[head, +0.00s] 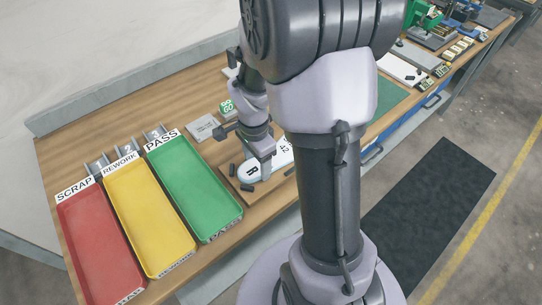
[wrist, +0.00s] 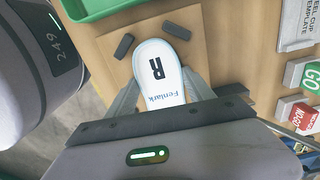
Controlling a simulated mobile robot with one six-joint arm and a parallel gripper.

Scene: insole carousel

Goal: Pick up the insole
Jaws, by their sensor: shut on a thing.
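The insole (head: 252,171) is white with a dark R and lies on a brown board at the bench's front, partly hidden behind my arm in the head view. In the wrist view the insole (wrist: 158,62) shows its rounded end, the R and the word Fenlark. My gripper (head: 264,160) is over the insole, pointing down. In the wrist view its fingers (wrist: 162,88) stand on either side of the insole, shut on it. The insole's other end is hidden under the gripper body. I cannot tell whether it is lifted off the board.
Red SCRAP (head: 92,240), yellow REWORK (head: 146,215) and green PASS (head: 195,185) trays stand left of the board. Dark blocks (wrist: 123,46) and (wrist: 177,30) sit near the insole's rounded end. A green GO block (wrist: 304,74), red NO-GO block (wrist: 300,112) and grey template plate (wrist: 299,24) are nearby.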

